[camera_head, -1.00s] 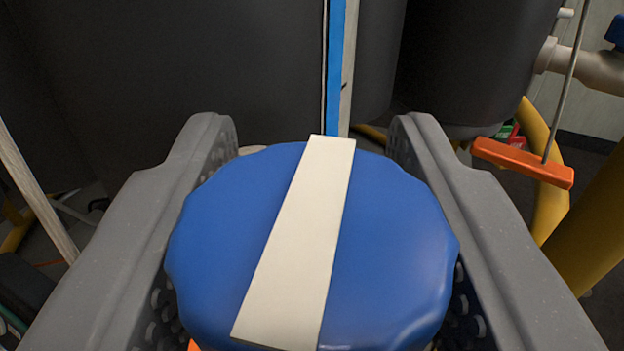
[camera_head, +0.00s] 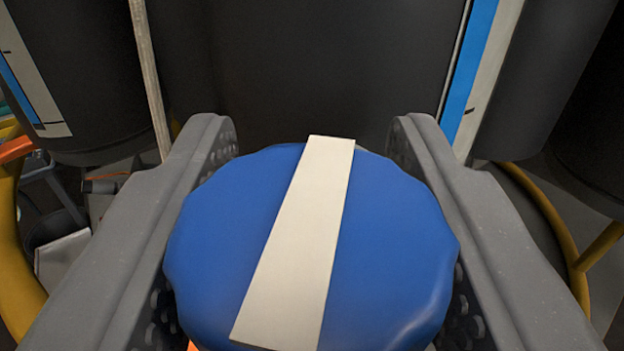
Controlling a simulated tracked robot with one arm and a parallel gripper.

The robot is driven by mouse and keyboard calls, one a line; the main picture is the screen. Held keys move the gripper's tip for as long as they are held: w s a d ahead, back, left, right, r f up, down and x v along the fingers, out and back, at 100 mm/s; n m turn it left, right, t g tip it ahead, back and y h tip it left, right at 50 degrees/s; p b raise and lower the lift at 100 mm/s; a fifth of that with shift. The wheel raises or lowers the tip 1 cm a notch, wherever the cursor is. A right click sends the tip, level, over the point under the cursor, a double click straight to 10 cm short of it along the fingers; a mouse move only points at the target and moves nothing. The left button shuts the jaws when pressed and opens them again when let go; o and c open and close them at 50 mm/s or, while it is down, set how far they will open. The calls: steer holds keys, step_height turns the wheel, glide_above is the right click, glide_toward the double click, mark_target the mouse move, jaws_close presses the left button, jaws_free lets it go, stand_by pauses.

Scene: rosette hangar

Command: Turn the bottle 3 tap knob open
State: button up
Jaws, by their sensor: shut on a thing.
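A large blue round knob (camera_head: 392,250) with a wavy edge fills the lower middle of the view. A cream stripe (camera_head: 296,240) runs across its top, tilted with its far end to the right. My gripper (camera_head: 312,160) is shut on the knob, with one grey finger on each side of it. The knob's underside and whatever it sits on are hidden. No number or label shows on the knob.
Large dark cylinders (camera_head: 330,70) stand close behind the knob. A blue and white strip (camera_head: 475,70) runs up one on the right. Yellow pipes (camera_head: 548,215) curve at both sides. A pale rod (camera_head: 148,80) hangs at the left.

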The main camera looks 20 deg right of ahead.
steer(key=shift+r+y, duration=0.1)
steer(key=shift+y, duration=0.4)
steer(key=o, duration=1)
steer(key=shift+d, duration=0.1)
steer(key=shift+b+v, duration=2.15)
steer(key=shift+v, duration=4.7)
steer(key=shift+f, duration=0.2)
